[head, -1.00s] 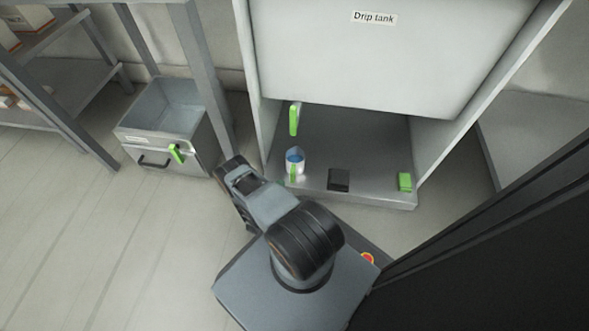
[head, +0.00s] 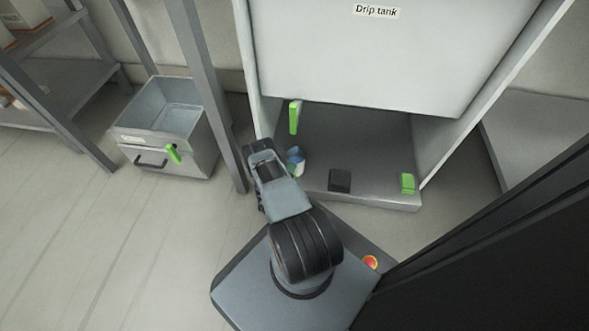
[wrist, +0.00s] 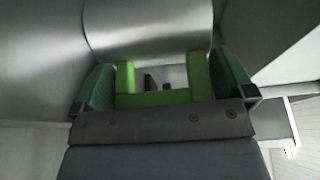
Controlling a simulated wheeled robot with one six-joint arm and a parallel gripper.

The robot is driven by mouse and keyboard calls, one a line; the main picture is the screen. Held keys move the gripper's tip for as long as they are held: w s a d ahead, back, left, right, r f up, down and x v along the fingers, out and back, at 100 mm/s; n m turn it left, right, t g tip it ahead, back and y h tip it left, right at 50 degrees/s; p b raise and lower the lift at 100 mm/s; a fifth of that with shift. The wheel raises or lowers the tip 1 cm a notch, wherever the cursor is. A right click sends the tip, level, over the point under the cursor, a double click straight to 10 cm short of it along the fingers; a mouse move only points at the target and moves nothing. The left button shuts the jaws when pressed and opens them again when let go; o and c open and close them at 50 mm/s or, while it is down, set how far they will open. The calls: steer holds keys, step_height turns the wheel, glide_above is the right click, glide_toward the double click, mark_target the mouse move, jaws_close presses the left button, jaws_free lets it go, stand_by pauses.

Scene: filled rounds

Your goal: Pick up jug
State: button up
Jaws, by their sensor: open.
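The jug (head: 297,166) stands on the grey shelf floor under the drip tank, with blue inside its top; my arm partly covers it in the head view. In the wrist view its shiny metal body (wrist: 150,28) lies across the top, with its green handle (wrist: 205,75) below. My gripper (wrist: 168,82) is open. Its dark green finger pads stand one on each side of the handle, apart from it as far as I can see. In the head view my fingertips are hidden behind the wrist.
The drip tank (head: 375,50) hangs over the shelf floor (head: 370,155), with a green tap lever (head: 294,117) above the jug. A black block (head: 340,180) and a green block (head: 407,184) sit to the right. A metal bin (head: 185,155) stands at left beside a grey post.

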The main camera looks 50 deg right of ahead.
steer(key=shift+r, duration=0.1)
steer(key=c, duration=1)
